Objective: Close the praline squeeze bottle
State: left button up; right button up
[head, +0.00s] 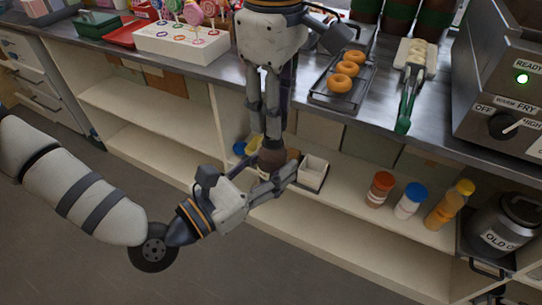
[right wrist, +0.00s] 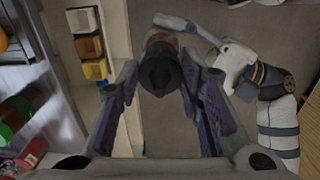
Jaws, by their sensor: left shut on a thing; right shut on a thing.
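The praline squeeze bottle (head: 271,158) is brown and hangs in the air between my two grippers, in front of the shelf. Its brown body (right wrist: 162,42) shows in the right wrist view behind a dark cap (right wrist: 160,75). My left gripper (head: 278,174) is shut on the bottle's body from the side. My right gripper (head: 264,137) points down from above; in its wrist view its fingers are shut around the dark cap. Cap and bottle look in line, but whether the cap is seated or a gap remains is hidden.
Bottles with red (head: 380,189), blue (head: 411,200) and yellow (head: 446,207) caps stand on the shelf to the right. A small pale open box (head: 313,171) is just right of my left gripper. Doughnuts (head: 347,70) lie on a rack on the counter above.

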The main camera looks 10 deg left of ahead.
aim_at(273, 164)
dwell(0.4)
jog(key=shift+f, duration=0.9)
jog(key=shift+f, duration=0.55)
